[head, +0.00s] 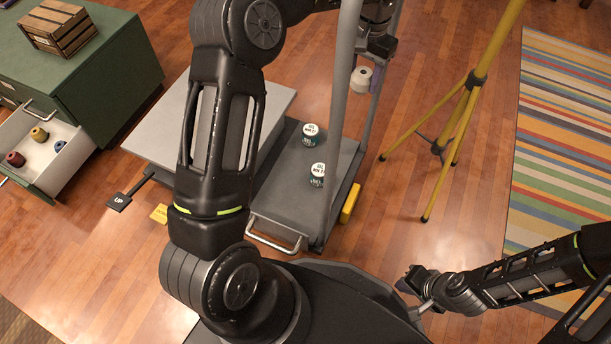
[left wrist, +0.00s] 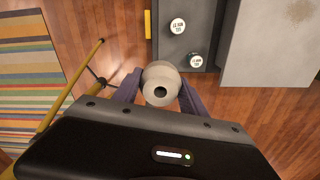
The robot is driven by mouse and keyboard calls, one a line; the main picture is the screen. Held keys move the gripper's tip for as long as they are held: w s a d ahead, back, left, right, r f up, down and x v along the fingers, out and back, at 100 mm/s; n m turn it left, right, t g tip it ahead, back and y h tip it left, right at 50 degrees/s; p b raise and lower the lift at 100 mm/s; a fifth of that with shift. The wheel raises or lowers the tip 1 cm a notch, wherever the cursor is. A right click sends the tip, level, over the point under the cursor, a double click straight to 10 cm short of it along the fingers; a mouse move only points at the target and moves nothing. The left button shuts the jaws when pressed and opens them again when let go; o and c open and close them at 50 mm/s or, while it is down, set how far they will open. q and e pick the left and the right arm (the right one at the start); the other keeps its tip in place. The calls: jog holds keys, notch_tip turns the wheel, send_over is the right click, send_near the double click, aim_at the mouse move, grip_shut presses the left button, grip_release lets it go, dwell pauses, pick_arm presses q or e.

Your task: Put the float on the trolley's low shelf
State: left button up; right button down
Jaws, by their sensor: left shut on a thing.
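My left gripper (head: 371,72) is shut on the float (head: 361,80), a pale cream, rounded piece. In the left wrist view the float (left wrist: 161,78) sits between the purple fingers (left wrist: 160,90), its dark hole facing the camera. The trolley's dark grey low shelf (head: 285,205) is left of and below the float in the head view. Two dark tins with white lids stand on it, one farther back (head: 310,135) and one nearer (head: 318,175). The float is apart from the shelf. My right gripper (head: 418,288) is at the lower right; its opening is unclear.
Grey trolley posts (head: 343,75) rise beside the shelf. A light grey raised plate (head: 150,130) adjoins it on the left. A yellow tripod (head: 474,80) stands on the right, by a striped rug (head: 560,150). A green cabinet (head: 95,75) has an open drawer with spools.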

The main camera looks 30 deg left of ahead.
pick_arm(q)
jog(key=s+a+f+m, duration=0.4)
jog(key=a+f+m, duration=0.2)
jog(key=f, duration=0.3)
jog(key=s+a+f+m, duration=0.45)
jog(key=a+f, duration=0.25)
jog(key=f, duration=0.2)
jog(key=s+f+m+p, duration=0.1)
jog(key=s+f+m, duration=1)
jog(key=m, duration=0.1)
jog(key=shift+d, duration=0.2)
jog(key=b, duration=0.3)
send_over(283, 197)
jog(key=shift+f, duration=3.05)
